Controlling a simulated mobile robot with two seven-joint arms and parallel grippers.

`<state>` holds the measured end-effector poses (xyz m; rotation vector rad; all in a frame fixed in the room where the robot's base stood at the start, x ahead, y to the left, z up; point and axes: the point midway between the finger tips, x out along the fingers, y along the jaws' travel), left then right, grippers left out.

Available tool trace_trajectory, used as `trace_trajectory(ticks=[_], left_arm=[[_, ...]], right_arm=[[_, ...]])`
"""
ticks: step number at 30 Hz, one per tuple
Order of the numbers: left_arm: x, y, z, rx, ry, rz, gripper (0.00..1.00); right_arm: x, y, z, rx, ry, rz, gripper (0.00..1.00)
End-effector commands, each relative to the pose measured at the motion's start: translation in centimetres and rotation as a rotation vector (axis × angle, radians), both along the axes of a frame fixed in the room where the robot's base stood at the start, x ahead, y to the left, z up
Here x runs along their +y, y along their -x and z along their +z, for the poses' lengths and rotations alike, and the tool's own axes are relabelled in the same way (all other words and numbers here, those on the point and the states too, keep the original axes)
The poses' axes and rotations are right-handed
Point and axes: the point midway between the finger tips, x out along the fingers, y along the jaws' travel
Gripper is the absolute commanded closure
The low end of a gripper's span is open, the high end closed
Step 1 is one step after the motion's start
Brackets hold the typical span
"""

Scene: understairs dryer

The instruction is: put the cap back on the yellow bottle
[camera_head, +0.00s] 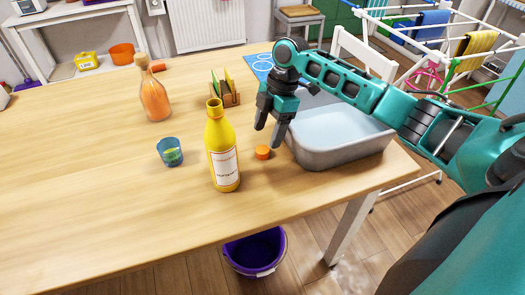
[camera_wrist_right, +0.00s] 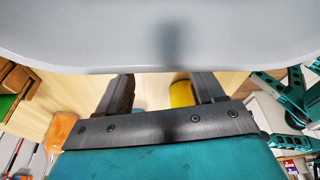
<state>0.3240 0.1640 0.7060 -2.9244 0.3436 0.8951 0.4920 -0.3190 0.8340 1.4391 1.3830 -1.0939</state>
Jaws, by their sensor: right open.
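The yellow bottle (camera_head: 223,155) stands upright on the wooden table in the head view, with a white label and a bare neck. A small orange cap (camera_head: 263,152) lies on the table just right of it, apart from the bottle. My right gripper (camera_head: 268,136) is open and empty, pointing down above and slightly behind the cap, beside the grey tub. In the right wrist view, my right gripper's fingers (camera_wrist_right: 163,92) are spread, with part of the yellow bottle (camera_wrist_right: 181,94) beyond them. The cap cannot be made out there. My left gripper is not in view.
A grey tub (camera_head: 310,158) stands close right of the cap. A blue glass (camera_head: 170,152) is left of the bottle. An orange bottle (camera_head: 155,98) and a wooden holder (camera_head: 231,99) stand behind. The front left of the table is clear.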

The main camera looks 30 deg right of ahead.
Motion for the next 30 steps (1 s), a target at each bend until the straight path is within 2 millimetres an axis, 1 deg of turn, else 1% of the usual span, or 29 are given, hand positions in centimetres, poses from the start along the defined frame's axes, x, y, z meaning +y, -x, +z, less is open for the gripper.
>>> trace_trajectory(ticks=[4,9,12,22,23,30], left_arm=[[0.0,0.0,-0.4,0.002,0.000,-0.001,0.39],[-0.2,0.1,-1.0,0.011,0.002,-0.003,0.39],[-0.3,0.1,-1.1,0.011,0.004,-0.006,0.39],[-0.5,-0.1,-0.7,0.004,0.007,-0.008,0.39],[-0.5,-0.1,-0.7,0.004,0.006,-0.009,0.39],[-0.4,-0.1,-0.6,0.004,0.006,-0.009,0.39]], right_arm=[[0.3,0.1,-1.2,0.003,0.000,0.002,0.32],[1.0,0.1,-3.8,0.003,-0.001,0.001,0.32],[1.3,0.1,-4.9,0.001,0.000,0.001,0.32],[1.3,0.0,-5.0,0.000,0.001,0.001,0.32],[1.3,0.0,-5.0,0.000,0.001,0.001,0.33],[1.3,0.0,-5.0,0.000,0.001,0.000,0.56]])
